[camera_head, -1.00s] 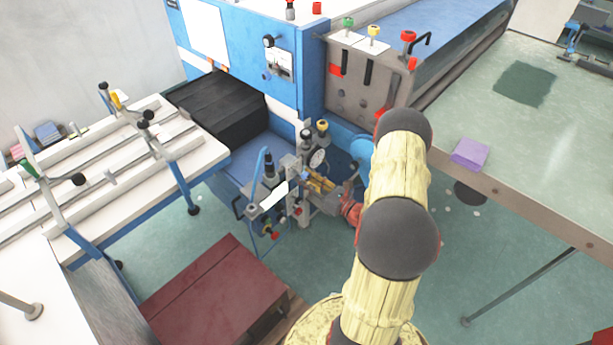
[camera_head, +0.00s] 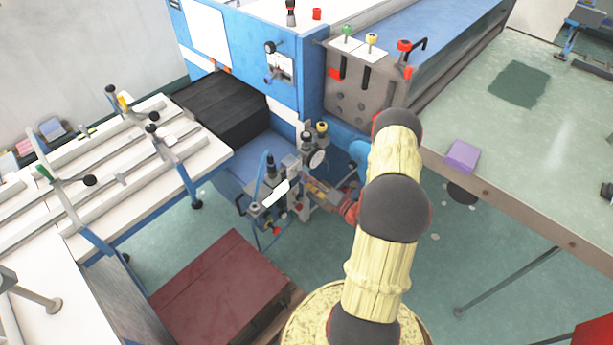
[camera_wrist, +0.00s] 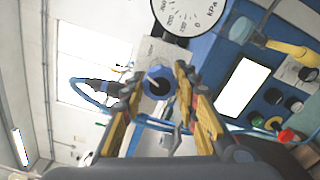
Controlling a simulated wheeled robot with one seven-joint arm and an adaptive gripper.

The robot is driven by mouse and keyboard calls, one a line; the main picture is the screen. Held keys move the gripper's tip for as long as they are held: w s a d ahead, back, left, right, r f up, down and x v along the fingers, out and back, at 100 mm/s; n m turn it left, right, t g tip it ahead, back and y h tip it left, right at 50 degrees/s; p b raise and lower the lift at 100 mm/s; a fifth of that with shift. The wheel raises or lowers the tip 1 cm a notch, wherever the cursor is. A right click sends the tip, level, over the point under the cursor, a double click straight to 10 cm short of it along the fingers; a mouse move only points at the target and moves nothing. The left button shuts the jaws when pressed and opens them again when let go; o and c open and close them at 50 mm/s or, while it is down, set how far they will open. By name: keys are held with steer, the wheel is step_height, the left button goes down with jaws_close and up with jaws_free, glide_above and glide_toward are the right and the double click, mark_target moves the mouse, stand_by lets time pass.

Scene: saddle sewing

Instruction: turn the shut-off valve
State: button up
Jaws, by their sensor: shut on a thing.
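My gripper (camera_wrist: 157,90) shows large in the wrist view, its yellow and dark fingers on either side of a round blue knob (camera_wrist: 159,73) with a grey centre. It is shut on this knob, which looks like the shut-off valve. In the head view, my gripper (camera_head: 309,184) is at the small grey valve and gauge assembly (camera_head: 293,178) on the front of the blue machine. The knob is too small and covered to make out there. A round white kPa gauge (camera_wrist: 187,12) sits just above the knob in the wrist view.
A yellow handle (camera_wrist: 290,48) and several small coloured knobs lie right of my gripper in the wrist view. In the head view, a white rail table (camera_head: 130,175) stands left, a green-topped table (camera_head: 530,150) right and a dark red box (camera_head: 218,285) on the floor.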

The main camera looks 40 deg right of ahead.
steer(key=shift+m+p, duration=0.85)
steer(key=shift+m, duration=1.35)
steer(key=o, duration=1.2)
steer(key=shift+c, duration=0.2)
steer(key=s+d, duration=0.1)
steer(key=s, duration=1.1)
